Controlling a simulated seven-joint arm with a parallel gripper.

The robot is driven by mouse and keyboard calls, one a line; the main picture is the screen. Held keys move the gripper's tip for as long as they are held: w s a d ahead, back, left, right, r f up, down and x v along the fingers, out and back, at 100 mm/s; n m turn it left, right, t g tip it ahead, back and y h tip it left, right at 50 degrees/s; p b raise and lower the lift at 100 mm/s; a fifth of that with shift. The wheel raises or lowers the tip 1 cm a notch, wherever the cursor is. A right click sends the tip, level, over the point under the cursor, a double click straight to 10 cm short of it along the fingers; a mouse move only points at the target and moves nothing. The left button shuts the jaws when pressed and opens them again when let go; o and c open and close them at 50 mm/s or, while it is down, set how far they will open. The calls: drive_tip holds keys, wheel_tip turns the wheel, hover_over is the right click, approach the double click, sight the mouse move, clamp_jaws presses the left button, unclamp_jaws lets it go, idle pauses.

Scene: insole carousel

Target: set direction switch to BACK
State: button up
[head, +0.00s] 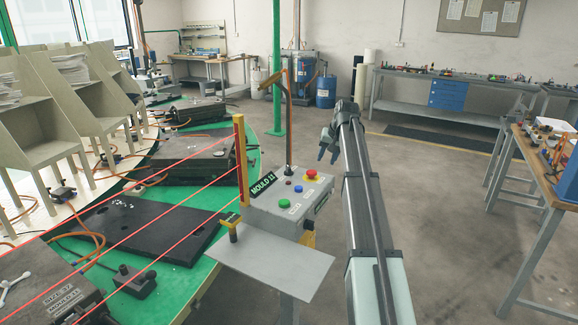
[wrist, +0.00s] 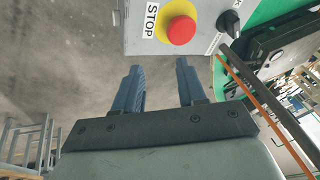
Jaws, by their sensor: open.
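The grey control box (head: 275,212) stands on a post in the middle of the head view. It carries a red stop button (head: 311,174), a blue button (head: 298,189) and a green button (head: 285,204). In the wrist view, a black rotary knob (wrist: 230,20) sits on the box right of the red stop button (wrist: 181,29). It looks like the direction switch, but its label and setting are not readable. My gripper (head: 328,154) is open and empty, beyond and right of the box. The wrist view shows both blue fingers (wrist: 160,80) apart, touching nothing.
Red light-curtain beams (head: 180,165) run left from a yellow post (head: 241,160) beside the box. A grey shelf plate (head: 270,262) juts out in front. Moulds lie on the green carousel (head: 215,255) at left. Open floor (head: 430,220) lies at right.

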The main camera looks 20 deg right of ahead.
sight(289, 167)
drive_tip(key=w+a+r+n+h, duration=0.15)
drive_tip(key=a+r+n, duration=0.45)
drive_tip(key=a, duration=0.6)
drive_tip(key=shift+m, duration=0.7)
drive_tip(key=x, duration=0.8)
drive_tip(key=w+x, duration=0.1)
drive_tip(key=x, duration=0.3)
drive_tip(key=shift+w+a+f, duration=0.1)
drive_tip(key=shift+w+a, duration=0.05)
drive_tip(key=shift+a, duration=0.15)
clamp_jaws()
